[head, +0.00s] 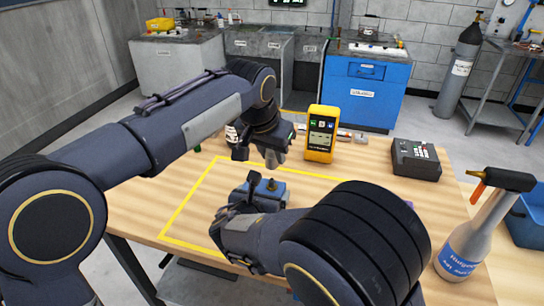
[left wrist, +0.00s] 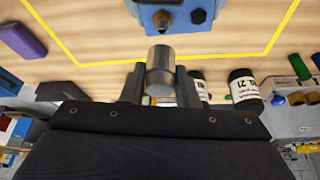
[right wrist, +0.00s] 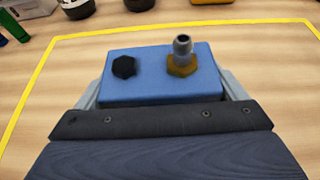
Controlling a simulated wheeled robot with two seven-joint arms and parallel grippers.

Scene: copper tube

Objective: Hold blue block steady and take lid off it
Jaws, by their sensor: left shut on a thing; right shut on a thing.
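The blue block (head: 268,188) stands on the table inside the yellow outline. Its top carries a brass fitting with a grey stub (right wrist: 182,58) and a black hex plug (right wrist: 124,67). My right gripper (head: 245,205) is shut on the block, with one finger on each side in the right wrist view (right wrist: 165,95). My left gripper (head: 262,152) is shut on a silver cylindrical lid (left wrist: 160,72). The lid is apart from the block, in the air behind and above it in the head view. The fitting's stub is bare.
A yellow meter (head: 321,135) stands behind the block, close to the right of my left gripper. A dark keypad box (head: 415,158) and a grey bottle (head: 480,225) with a black and orange top stand at right. A purple block (left wrist: 20,42) lies outside the outline.

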